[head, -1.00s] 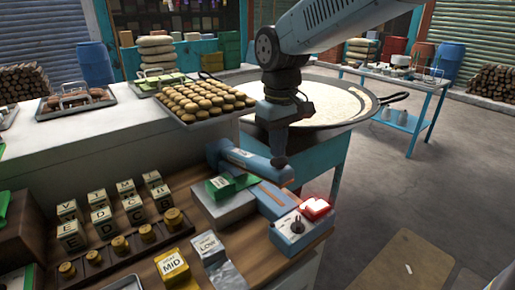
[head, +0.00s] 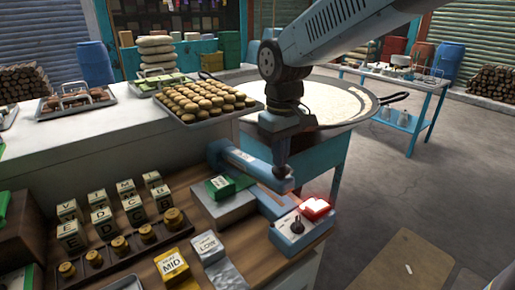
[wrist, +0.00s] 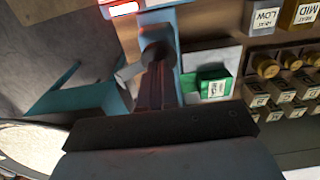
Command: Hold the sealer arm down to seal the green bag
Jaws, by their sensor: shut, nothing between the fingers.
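The blue sealer arm (head: 245,160) stretches from its hinge at the back to its front end above the sealer base (head: 290,232). The green bag (head: 222,187) lies on the grey plate beside the arm, its white label showing; it also shows in the wrist view (wrist: 213,84). My gripper (head: 281,172) is shut and empty, pointing down with its tips at the arm's front end. In the wrist view the shut fingers (wrist: 158,60) overlap the arm's end. Contact looks likely, but the fingertips hide the exact spot. A red lamp (head: 317,207) on the base is lit.
Lettered blocks (head: 100,215) and brass weights (head: 120,246) stand left of the sealer. MID (head: 172,265) and LOW (head: 207,248) blocks sit in front. A tray of buns (head: 205,100) and a wide pan (head: 335,105) are behind.

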